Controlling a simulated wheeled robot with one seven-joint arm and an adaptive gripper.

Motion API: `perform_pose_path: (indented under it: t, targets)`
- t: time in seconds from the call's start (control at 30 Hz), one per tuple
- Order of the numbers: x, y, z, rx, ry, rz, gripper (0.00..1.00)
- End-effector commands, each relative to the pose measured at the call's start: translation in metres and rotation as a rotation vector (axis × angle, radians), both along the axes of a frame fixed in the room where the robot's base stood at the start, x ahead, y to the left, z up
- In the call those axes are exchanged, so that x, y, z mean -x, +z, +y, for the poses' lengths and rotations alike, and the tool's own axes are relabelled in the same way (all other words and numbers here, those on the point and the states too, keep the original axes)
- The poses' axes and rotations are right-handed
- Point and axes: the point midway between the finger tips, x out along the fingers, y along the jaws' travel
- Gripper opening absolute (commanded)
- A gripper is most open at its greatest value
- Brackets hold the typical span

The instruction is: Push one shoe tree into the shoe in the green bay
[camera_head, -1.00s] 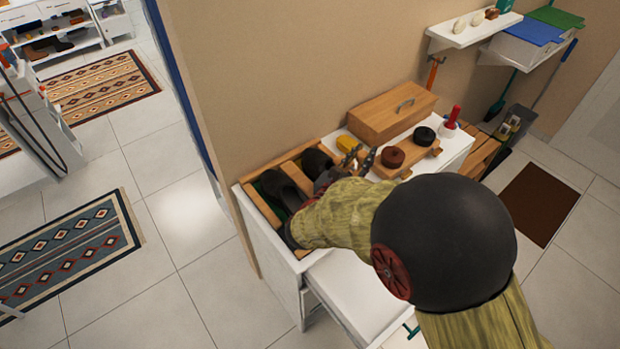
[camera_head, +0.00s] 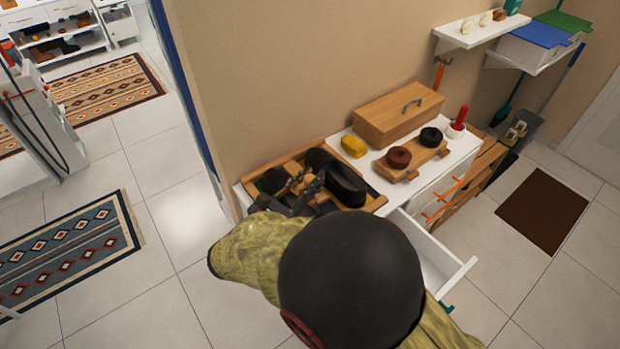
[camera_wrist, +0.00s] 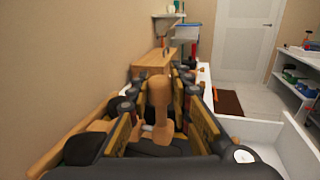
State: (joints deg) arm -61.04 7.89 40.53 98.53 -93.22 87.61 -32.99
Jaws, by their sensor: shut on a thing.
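My gripper (camera_head: 308,184) is over the divided wooden shoe tray (camera_head: 375,203) on top of the white cabinet. In the wrist view its two fingers (camera_wrist: 158,110) stand on both sides of a pale wooden shoe tree (camera_wrist: 160,93) and are shut on it. The shoe tree's lower end is hidden. In the head view a black shoe (camera_head: 347,186) lies in the right part of the tray. A dark shoe (camera_head: 272,180) is at the left, partly hidden by my gripper, in what looks like the green bay. I cannot tell whether the shoe tree touches a shoe.
A white drawer (camera_head: 440,265) is open at the cabinet's front. The beige wall (camera_head: 270,70) rises behind.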

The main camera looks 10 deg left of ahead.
Motion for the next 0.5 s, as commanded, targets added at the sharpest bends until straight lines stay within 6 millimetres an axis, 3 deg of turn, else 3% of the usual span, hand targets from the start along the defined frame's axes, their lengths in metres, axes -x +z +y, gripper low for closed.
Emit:
perform_pose_path:
  t: [0.5]
  targets:
    - [0.0,-0.035,0.0,0.0,0.0,-0.001,0.0]
